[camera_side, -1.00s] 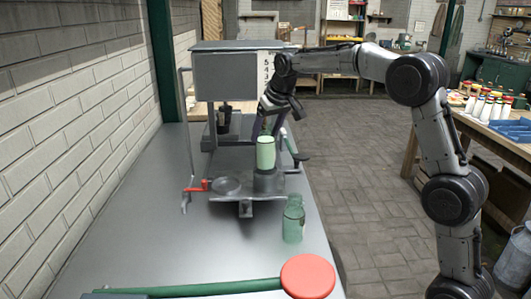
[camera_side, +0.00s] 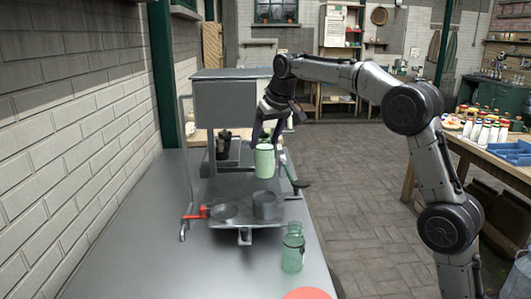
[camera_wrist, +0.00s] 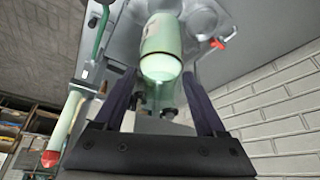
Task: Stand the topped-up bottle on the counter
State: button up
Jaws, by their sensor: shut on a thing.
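The topped-up bottle (camera_side: 265,161), pale green and filled, hangs upright from my gripper (camera_side: 269,132) in the side view. My gripper is shut on its upper part, and the bottle's base is clear above a dark round cup (camera_side: 265,205) on the machine. In the wrist view the bottle (camera_wrist: 162,45) extends beyond the two dark fingers of my gripper (camera_wrist: 162,95). The counter (camera_side: 130,235) is a grey metal top beneath the machine. The bottle's neck is partly hidden by the fingers in the side view.
A second, clear green bottle (camera_side: 292,250) stands on the counter near its right edge. The machine has a grey box (camera_side: 232,103), a shallow round dish (camera_side: 223,211) and a red handle (camera_side: 194,213). The counter's left front is clear; a brick wall (camera_side: 75,130) bounds it.

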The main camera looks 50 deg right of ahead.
jog(key=s+a, duration=0.6)
jog(key=s, duration=0.6)
jog(key=s+a, duration=0.5)
jog(key=s, duration=0.8)
notch_tip(320, 180, down, 16)
jog(key=shift+s, duration=0.15)
jog(key=shift+a+f, duration=0.1)
jog(key=shift+f, duration=0.05)
jog(key=shift+f, duration=0.55)
jog(key=shift+f, duration=0.25)
jog(key=shift+f, duration=0.2)
jog(key=shift+f, duration=0.15)
